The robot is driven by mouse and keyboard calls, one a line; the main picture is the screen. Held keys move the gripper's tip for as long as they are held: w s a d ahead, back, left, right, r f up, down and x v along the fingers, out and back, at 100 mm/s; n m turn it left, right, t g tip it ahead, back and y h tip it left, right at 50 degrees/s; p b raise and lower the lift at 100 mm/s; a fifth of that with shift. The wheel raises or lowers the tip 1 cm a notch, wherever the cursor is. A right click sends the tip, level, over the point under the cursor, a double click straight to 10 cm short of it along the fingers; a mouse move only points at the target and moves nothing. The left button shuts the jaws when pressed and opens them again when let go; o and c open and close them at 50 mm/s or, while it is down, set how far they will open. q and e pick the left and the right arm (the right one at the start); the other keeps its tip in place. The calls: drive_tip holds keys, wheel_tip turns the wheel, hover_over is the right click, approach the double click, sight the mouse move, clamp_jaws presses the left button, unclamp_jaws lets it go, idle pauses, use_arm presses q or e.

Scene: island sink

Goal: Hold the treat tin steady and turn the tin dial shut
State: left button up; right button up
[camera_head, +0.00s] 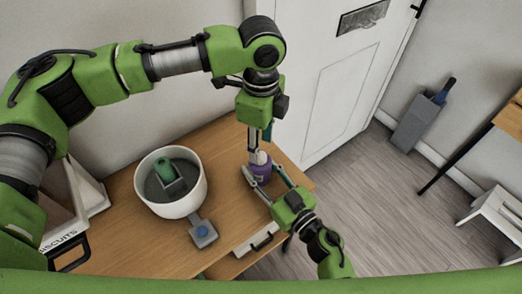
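The treat tin appears as a small purple tin (262,172) with a pale top (258,158), upright near the right edge of the wooden table. My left gripper (259,150) points down from above, its fingertips at the pale top. Whether they pinch the dial is too small to tell. My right gripper (265,180) reaches in from the lower right, with a finger on each side of the purple body, and looks closed on it. The fingers partly hide the tin, and the dial's markings cannot be made out.
A white round tub (191,203) holding a green item (180,162) stands left of the tin. A grey piece with a blue spot (203,232) lies in front of it. A biscuits box (62,240) is at the left. The table's right edge is close to the tin.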

use_arm(q)
drive_tip(key=shift+f, duration=1.9)
drive_tip(key=c, duration=1.1)
